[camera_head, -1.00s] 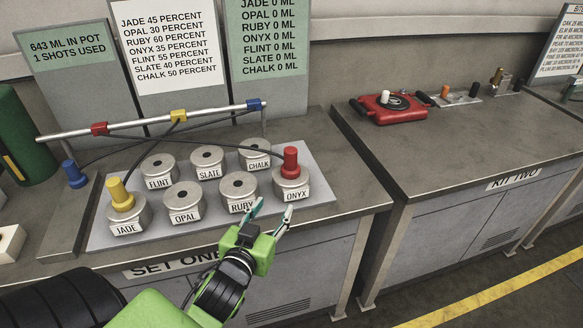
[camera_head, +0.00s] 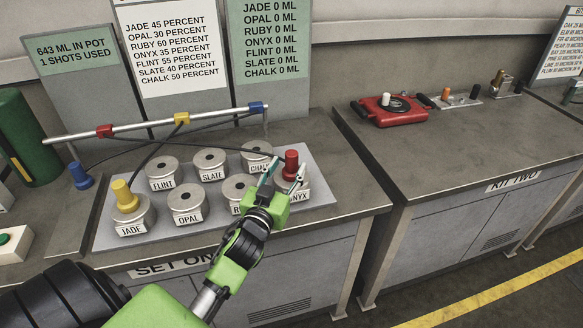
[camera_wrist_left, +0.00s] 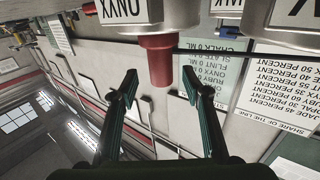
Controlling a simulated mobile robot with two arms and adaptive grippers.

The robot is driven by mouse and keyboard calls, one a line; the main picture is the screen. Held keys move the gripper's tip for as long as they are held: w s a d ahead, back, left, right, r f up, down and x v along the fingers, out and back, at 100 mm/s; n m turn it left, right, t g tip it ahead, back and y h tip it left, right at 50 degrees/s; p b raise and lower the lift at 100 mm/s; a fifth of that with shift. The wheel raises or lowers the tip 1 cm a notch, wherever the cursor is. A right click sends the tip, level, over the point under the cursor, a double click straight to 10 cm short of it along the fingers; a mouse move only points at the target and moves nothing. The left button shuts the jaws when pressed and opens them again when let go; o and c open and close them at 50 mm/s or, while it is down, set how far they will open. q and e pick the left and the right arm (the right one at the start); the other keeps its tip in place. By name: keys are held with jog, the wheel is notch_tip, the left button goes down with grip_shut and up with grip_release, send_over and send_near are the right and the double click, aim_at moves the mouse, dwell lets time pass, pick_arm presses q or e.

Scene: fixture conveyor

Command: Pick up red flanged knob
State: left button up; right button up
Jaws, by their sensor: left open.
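The red flanged knob (camera_head: 291,164) stands upright on the metal pot labelled ONYX (camera_head: 305,187), at the right end of the front row in the head view. My left gripper (camera_head: 284,174) is open right in front of the knob, with its fingertips close to it. In the left wrist view the red knob (camera_wrist_left: 158,58) hangs upside down below the pot, beyond and between the open fingers (camera_wrist_left: 160,88). I cannot tell whether a finger touches it. A dark cable runs to the knob. My right gripper is not in view.
A yellow knob (camera_head: 124,195) sits on the JADE pot. Several other pots share the grey plate (camera_head: 165,237). A rail (camera_head: 150,124) with coloured clips stands behind. A blue knob (camera_head: 80,175) is at the left. A red device (camera_head: 397,111) sits on the right bench.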

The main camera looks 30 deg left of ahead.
aim_at(290, 161)
pick_arm(q)
jog(key=x, duration=0.2)
jog(key=p+x, duration=0.1)
jog(key=x, duration=0.1)
jog(key=shift+w+a+r, duration=0.1)
jog(key=shift+w+r, duration=0.1)
jog(key=shift+w, duration=0.05)
jog(key=shift+c, duration=0.4)
grip_shut()
jog(key=shift+r, duration=0.1)
